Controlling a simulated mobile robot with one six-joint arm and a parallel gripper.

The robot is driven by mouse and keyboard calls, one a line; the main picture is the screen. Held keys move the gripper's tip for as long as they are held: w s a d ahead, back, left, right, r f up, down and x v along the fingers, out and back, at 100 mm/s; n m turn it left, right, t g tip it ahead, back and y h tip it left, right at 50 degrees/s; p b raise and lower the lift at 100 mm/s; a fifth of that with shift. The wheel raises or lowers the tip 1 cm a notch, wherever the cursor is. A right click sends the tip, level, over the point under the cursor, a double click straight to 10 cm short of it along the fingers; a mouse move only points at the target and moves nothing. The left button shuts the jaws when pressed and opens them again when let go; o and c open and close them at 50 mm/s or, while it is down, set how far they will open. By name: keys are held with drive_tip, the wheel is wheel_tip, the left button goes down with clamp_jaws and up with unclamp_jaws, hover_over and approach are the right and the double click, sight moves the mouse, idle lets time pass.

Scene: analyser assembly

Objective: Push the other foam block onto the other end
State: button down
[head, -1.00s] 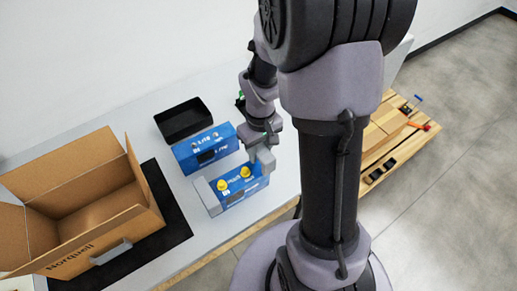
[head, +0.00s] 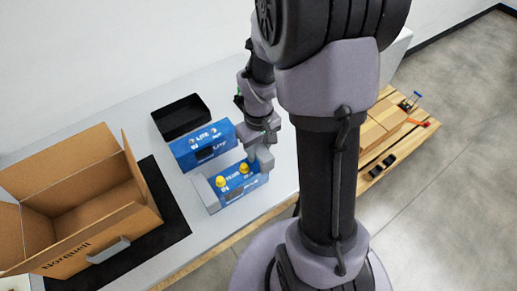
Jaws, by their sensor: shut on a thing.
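The near blue analyser (head: 240,180) with two yellow knobs lies on the grey table. One grey foam block (head: 205,194) sits on its left end. My gripper (head: 262,153) is over its right end, shut on the other grey foam block (head: 265,162). That block is at the analyser's right end and partly hidden by the gripper. I cannot tell how far it is seated.
A second blue analyser (head: 203,147) lies just behind, with a black tray (head: 181,117) beyond it. An open cardboard box (head: 137,222) stands on a black mat (head: 175,228) at left. A wooden pallet (head: 383,157) with boxes is at right.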

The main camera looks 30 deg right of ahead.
drive_tip(key=shift+f+b, duration=1.3)
drive_tip(key=shift+f, duration=0.25)
idle(1.2)
drive_tip(key=c, duration=0.9)
unclamp_jaws()
drive_tip(key=shift+o, duration=0.2)
wheel_tip(320, 180, up, 7)
drive_tip(key=p, duration=0.6)
drive_tip(key=shift+r, duration=0.1)
